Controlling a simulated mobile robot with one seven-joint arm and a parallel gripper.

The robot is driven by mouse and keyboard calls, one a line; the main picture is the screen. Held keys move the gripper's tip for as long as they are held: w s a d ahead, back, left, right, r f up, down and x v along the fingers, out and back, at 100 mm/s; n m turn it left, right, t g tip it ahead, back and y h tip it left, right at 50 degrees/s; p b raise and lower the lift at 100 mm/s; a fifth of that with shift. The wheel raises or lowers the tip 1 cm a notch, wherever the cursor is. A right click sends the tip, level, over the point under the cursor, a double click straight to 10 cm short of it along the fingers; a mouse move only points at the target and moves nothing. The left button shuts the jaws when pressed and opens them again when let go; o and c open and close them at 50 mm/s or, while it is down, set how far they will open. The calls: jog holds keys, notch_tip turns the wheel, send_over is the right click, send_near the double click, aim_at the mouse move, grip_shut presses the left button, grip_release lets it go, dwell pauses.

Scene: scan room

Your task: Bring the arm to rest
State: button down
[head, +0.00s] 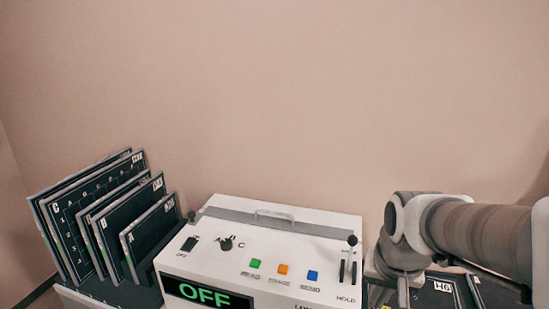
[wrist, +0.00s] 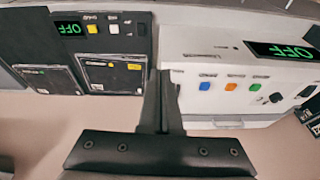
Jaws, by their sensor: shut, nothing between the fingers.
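My gripper (wrist: 163,78) is shut and empty in the wrist view, its two dark fingers together. It is in front of the gap between a white console (wrist: 215,65) and a dark unit (wrist: 135,45). In the head view my arm is bent at the right edge, and I cannot make out the fingers clearly there. The white console (head: 280,240) stands left of the arm, with a green OFF display, knob, levers and green, orange and blue buttons.
Several dark labelled plates (head: 145,225) stand upright in a row left of the console. The dark unit also shows an OFF display and holds dark plates (wrist: 110,74). It is partly hidden behind my arm in the head view. The wall (head: 270,90) behind is bare.

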jog(key=s+a+r+n+t+p, duration=0.1)
jog(key=s+a+r+n+t, duration=0.1)
jog(key=s+r, duration=0.5)
jog(key=shift+s+a+r+n+y, duration=0.35)
jog(key=shift+a+r+n, duration=0.2)
jog(key=shift+a+n, duration=0.35)
jog(key=w+d+f+m+g, duration=0.25)
jog(key=w+d+f, duration=0.4)
jog(key=w, duration=0.35)
jog(key=w+d+f+g, duration=0.1)
jog(key=w+d+f, duration=0.1)
jog(key=f, duration=0.5)
jog(key=w+d+f+g+p, duration=0.1)
jog(key=w+d+f+g, duration=0.1)
jog(key=f, duration=0.5)
jog(key=shift+w+d+f+m, duration=0.35)
jog(key=shift+w+d, duration=0.15)
jog(key=shift+d, duration=0.4)
